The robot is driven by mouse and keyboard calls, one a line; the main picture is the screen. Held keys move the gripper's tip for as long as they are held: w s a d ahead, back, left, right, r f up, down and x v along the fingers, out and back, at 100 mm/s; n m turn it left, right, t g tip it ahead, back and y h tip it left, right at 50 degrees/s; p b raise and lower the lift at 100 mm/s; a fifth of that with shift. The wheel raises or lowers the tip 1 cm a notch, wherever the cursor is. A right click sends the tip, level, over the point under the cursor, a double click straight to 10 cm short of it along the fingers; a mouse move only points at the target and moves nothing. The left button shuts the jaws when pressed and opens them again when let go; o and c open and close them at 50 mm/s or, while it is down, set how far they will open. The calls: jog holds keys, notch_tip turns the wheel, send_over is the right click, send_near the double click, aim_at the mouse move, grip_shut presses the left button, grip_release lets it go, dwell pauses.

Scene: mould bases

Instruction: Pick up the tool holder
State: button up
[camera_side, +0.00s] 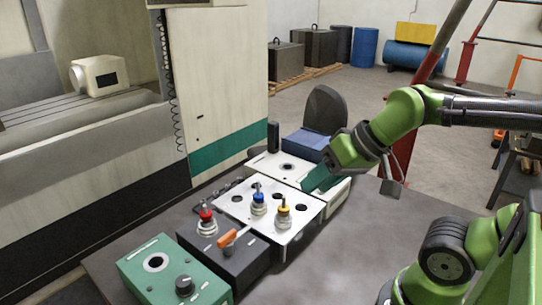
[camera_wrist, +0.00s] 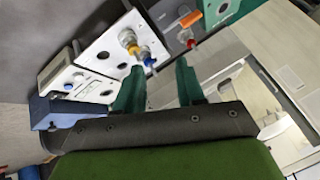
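Three tool holders with metal collars stand upright. The blue one (camera_side: 258,203) and the yellow one (camera_side: 283,217) sit in the white block with holes (camera_side: 233,207). The red one (camera_side: 207,223) stands to their left on a dark block. The wrist view also shows the yellow (camera_wrist: 130,41), blue (camera_wrist: 147,56) and red (camera_wrist: 190,40) holders, beyond the fingertips. My gripper (camera_side: 317,180) is above the right back part of the blocks, up and right of the holders. Its two teal fingers (camera_wrist: 160,66) are apart with nothing between them.
An orange-handled lever (camera_side: 235,236) sticks up from the dark block (camera_side: 240,264). A green box with a black knob (camera_side: 160,290) is at the front. A white machine (camera_side: 217,90) stands behind on the left. The grey tabletop (camera_side: 335,260) is clear on the right.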

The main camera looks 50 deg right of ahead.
jog(key=o, duration=0.4)
jog(key=n+g+h, duration=0.1)
jog(key=n+g, duration=0.5)
jog(key=n, duration=0.2)
send_near(205, 206)
jog(key=shift+n, duration=0.3)
jog(key=f, duration=0.4)
jog(key=w+f, duration=0.1)
jog(key=f, duration=0.3)
jog(key=a+f, duration=0.1)
jog(key=f, duration=0.3)
jog(key=shift+w+f, duration=0.15)
jog(key=shift+w, duration=0.1)
